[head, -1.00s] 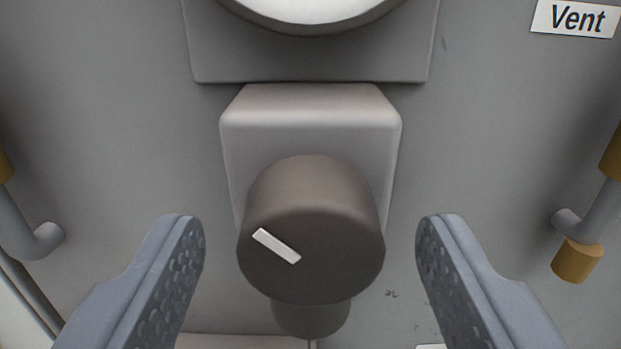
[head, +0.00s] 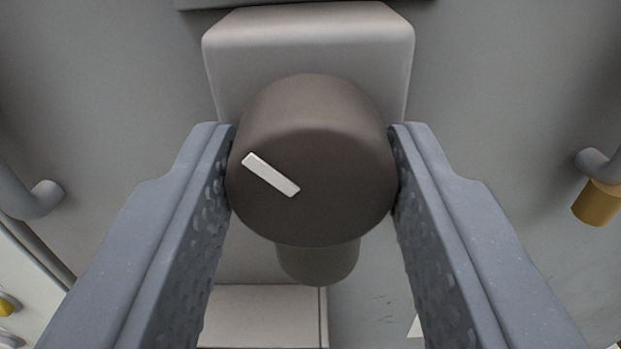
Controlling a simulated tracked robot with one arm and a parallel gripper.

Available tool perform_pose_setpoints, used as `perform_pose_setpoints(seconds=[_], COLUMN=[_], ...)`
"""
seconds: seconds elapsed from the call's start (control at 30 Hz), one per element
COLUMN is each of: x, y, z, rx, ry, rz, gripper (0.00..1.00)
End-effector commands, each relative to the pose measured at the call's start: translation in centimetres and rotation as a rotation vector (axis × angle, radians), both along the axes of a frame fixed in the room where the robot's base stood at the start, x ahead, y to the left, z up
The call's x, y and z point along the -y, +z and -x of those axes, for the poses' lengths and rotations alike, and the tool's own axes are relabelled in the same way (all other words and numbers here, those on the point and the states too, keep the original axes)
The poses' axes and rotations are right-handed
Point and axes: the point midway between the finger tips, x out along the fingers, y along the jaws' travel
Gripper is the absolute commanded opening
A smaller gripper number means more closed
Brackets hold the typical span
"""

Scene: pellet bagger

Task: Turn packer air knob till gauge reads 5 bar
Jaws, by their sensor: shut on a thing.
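The air knob (head: 325,140) is a dark brown-grey cylinder in the middle of the head view. A white pointer mark on its face slants toward the upper left. The knob sits on a light grey regulator block (head: 308,35) on the grey panel. My gripper (head: 312,165) is shut on the knob, one finger against its left side and one against its right. The gauge dial is out of view, so its reading cannot be told; only the lower edge of a plate (head: 300,3) shows at the top.
A grey pipe with a brass-coloured end (head: 597,203) is at the right, and another grey pipe (head: 35,200) is at the left. A pale box-like surface (head: 262,315) lies below the knob. Bare panel shows on both sides of the block.

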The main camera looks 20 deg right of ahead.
Motion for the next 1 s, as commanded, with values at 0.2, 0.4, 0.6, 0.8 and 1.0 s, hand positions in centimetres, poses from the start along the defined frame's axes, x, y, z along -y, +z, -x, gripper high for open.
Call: perform_pose_setpoints(seconds=[0.2,0.4,0.6,0.8,1.0], x=[-0.05,-0.07,-0.09,-0.1,-0.03], y=[-0.01,-0.05,-0.19,-0.3,-0.32], z=[0.01,0.04,0.03,0.03,0.02], rx=[0.041,0.103,0.166,0.227,0.277], ry=[0.001,0.0,0.001,0.001,-0.001], rz=[-0.117,-0.283,-0.463,-0.634,-0.776], gripper=[0.15,0.15,0.15,0.15,0.15])
